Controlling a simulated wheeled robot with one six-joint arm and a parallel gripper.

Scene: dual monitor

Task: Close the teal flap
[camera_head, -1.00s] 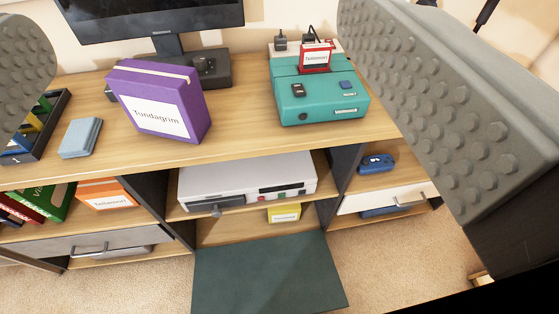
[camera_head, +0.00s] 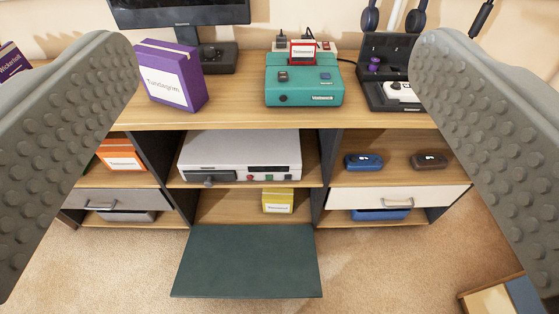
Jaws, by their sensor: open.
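The teal flap (camera_head: 247,262) is a dark teal panel at the bottom middle of the desk unit. It lies folded down and open, reaching out over the carpet from the lower middle compartment (camera_head: 225,207). A yellow box (camera_head: 278,201) stands inside that compartment. My gripper (camera_head: 275,165) is open, with one grey studded finger at each side of the view. Nothing is between the fingers, and they are apart from the flap. The whole flap shows.
Above the compartment sits a grey-white console (camera_head: 240,152). A white drawer (camera_head: 397,197) is at right and a grey drawer (camera_head: 118,200) at left. On the desktop are a purple box (camera_head: 172,77) and a teal device (camera_head: 303,85). Carpet in front is clear except a box (camera_head: 510,297) at lower right.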

